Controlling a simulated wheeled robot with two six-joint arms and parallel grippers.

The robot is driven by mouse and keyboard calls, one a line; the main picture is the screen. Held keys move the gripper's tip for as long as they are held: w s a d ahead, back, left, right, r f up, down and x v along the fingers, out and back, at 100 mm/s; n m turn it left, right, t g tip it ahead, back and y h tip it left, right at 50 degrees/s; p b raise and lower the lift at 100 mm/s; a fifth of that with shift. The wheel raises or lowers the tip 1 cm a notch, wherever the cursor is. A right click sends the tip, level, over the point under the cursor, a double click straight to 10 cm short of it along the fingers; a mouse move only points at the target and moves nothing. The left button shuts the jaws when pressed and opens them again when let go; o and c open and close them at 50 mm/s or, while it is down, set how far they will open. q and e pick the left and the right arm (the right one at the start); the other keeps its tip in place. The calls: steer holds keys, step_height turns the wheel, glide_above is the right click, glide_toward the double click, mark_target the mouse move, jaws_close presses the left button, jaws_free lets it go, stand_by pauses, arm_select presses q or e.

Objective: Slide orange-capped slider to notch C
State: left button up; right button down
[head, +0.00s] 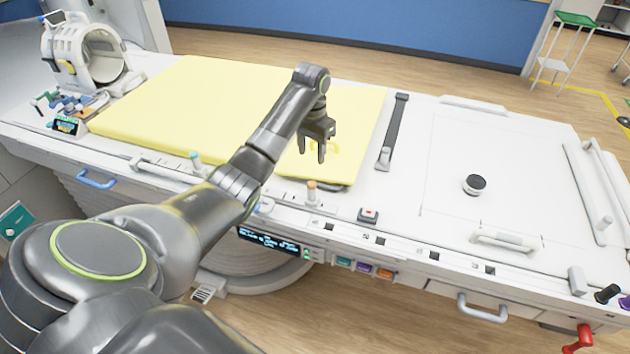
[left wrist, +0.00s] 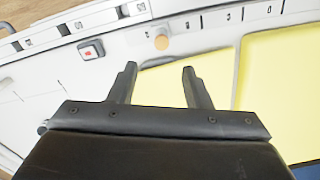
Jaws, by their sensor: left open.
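The orange-capped slider (head: 311,187) stands upright in the track along the front edge of the white bench. In the left wrist view its round orange cap (left wrist: 162,42) lies just beyond the fingertips, roughly midway between them. My right gripper is not in view.
A teal-capped slider (head: 196,158) stands further left along the front edge. A red button box (head: 368,214) sits right of the orange cap. The yellow mat (head: 200,90) covers the bench's middle. A black knob (head: 475,184) is on the right panel.

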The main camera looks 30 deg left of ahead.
arm_select(q)
steer(key=r, duration=0.2)
steer(key=b, duration=0.7)
glide_above(312, 183)
step_height(312, 183, down, 9)
steer(key=shift+d+f, duration=0.1)
steer(key=shift+f, duration=0.05)
step_height(312, 183, down, 7)
steer(key=shift+r+p, duration=0.1)
steer(key=shift+p, duration=0.5)
steer(key=shift+f, duration=0.6)
jaws_close()
